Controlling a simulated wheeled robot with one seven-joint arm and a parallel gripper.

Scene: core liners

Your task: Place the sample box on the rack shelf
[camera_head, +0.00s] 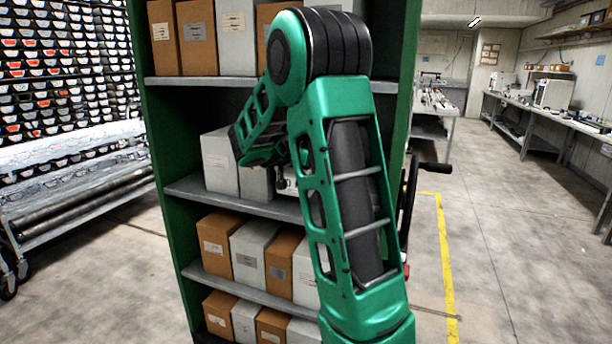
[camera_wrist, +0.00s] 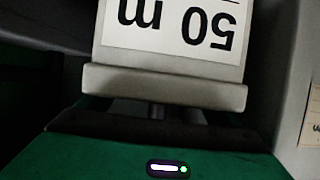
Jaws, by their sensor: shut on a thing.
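The sample box (camera_wrist: 175,60) fills the upper middle of the wrist view. It is pale, with a white label reading "50 m" upside down and a protruding lip along its near edge. My gripper (camera_wrist: 158,108) is shut on the box at this near end; the fingertips are mostly hidden in shadow. In the head view my green arm reaches into the rack at its middle shelf (camera_head: 185,188) and hides the gripper and most of what it holds. White boxes (camera_head: 219,165) stand on this shelf left of my wrist. I cannot tell whether the held box touches the shelf.
The green rack post (camera_head: 162,150) bounds the shelf on the left. Brown and white boxes (camera_head: 250,250) fill the shelf below, and more stand above. In the wrist view a pale surface (camera_wrist: 297,95) stands close on the right. Open floor (camera_head: 500,260) lies right of the rack.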

